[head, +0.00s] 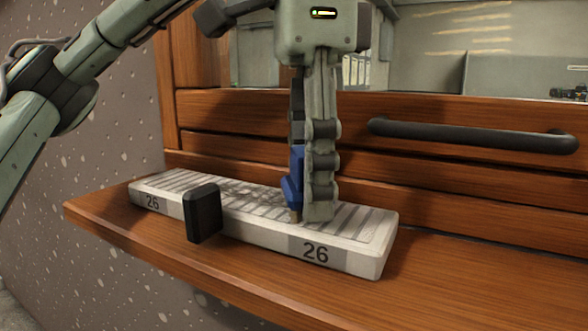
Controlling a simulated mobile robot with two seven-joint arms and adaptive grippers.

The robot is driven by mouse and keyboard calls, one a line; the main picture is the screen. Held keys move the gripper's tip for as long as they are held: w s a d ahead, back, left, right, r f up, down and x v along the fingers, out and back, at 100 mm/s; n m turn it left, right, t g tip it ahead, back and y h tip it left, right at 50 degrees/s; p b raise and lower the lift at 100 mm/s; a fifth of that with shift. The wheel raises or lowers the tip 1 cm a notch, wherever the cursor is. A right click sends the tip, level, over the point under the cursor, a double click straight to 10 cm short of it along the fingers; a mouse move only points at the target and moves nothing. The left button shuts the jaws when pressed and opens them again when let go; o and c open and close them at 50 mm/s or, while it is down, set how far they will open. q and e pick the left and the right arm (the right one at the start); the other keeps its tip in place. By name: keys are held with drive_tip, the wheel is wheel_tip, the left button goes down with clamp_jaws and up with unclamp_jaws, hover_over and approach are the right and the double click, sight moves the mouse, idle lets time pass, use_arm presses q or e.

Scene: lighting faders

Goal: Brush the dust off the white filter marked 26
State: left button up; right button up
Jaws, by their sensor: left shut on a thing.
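The white filter marked 26 (345,258) lies on a wooden shelf, with slats across its top and the number 26 at both ends of its front side. Grey dust (245,190) shows on the slats left of my gripper. My left gripper (306,215) points down over the right half of the filter and is shut on a blue brush (293,185). The brush's lower end is at the filter's top; the fingers partly hide it, and I cannot tell whether it touches. My right gripper is not in view.
A black block (203,213) stands against the filter's front side. The wooden shelf (450,285) is clear to the right. A dark bar handle (470,135) sticks out from the wooden panel behind. A speckled wall (125,110) is at left.

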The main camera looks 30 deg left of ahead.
sight(375, 224)
use_arm(q)
drive_tip(key=shift+s+d+f, duration=0.1)
drive_tip(key=shift+d, duration=3)
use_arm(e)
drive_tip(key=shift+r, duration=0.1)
